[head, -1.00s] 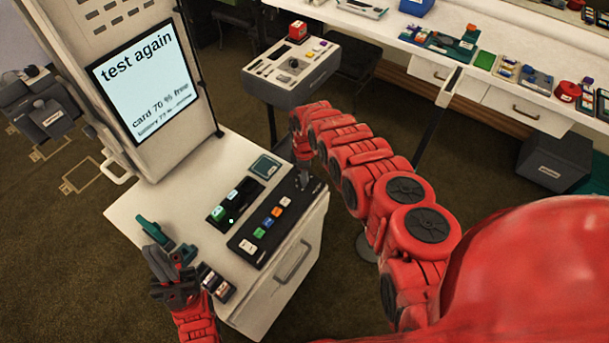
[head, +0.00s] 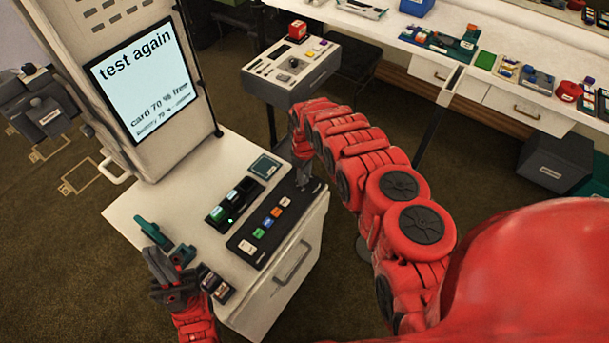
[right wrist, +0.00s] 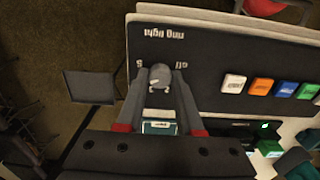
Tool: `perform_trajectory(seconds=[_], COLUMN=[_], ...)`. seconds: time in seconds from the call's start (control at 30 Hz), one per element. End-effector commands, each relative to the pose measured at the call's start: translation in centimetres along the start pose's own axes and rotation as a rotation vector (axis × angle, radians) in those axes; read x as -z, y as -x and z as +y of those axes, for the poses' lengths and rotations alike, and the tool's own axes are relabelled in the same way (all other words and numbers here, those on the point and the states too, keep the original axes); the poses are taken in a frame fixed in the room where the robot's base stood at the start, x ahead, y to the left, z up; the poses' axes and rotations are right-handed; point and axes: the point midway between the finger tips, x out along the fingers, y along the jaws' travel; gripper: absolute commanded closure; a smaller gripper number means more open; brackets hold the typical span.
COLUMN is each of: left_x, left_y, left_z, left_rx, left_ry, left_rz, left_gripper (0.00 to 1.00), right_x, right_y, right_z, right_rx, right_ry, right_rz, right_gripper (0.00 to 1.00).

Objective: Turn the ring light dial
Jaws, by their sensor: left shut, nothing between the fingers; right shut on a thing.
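The ring light dial (right wrist: 161,76) is a small grey knob on a black panel (right wrist: 205,55) in the right wrist view. Upside-down labels near it read "ring light", "off" and what looks like "5". My right gripper (right wrist: 160,88) has a finger on each side of the dial and is shut on it. In the head view my right gripper (head: 303,178) reaches down to the right end of the panel and mostly hides the dial. My left gripper (head: 172,285) is shut and empty over the near left corner of the white cabinet (head: 135,205).
Coloured buttons (head: 267,223) line the panel beside the dial. A screen (head: 145,80) reading "test again" stands behind it. Small dark blocks (head: 215,285) and a green item (head: 150,230) lie near my left gripper. A separate control console (head: 290,70) stands further back.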

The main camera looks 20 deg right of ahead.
Motion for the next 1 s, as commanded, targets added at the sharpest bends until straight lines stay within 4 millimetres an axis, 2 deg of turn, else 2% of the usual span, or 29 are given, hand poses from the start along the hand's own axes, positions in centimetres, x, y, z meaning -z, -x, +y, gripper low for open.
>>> perform_trajectory(seconds=[0.3,0.33,0.5,0.83,1.0], left_x=[0.0,0.0,0.0,0.0,-0.1], left_y=[0.0,0.0,0.0,0.1,0.4], left_z=[0.0,0.0,0.0,0.0,0.0], left_rx=[0.000,0.000,0.000,0.000,0.000], left_ry=[0.000,0.000,0.000,0.000,0.000], left_rz=[0.000,0.000,0.000,0.000,0.000], left_gripper=[1.00,1.00,1.00,1.00,1.00], right_x=[0.0,0.0,0.0,0.0,0.2], right_y=[-0.1,-0.1,0.0,0.1,1.2], right_z=[-0.1,-0.1,0.0,0.0,0.1], right_rx=[0.001,0.001,0.001,0.000,-0.001], right_ry=[-0.001,-0.001,0.000,0.000,0.001], right_rz=[-0.001,-0.001,-0.001,0.000,0.002], right_gripper=[1.00,0.63,0.34,0.34,0.34])
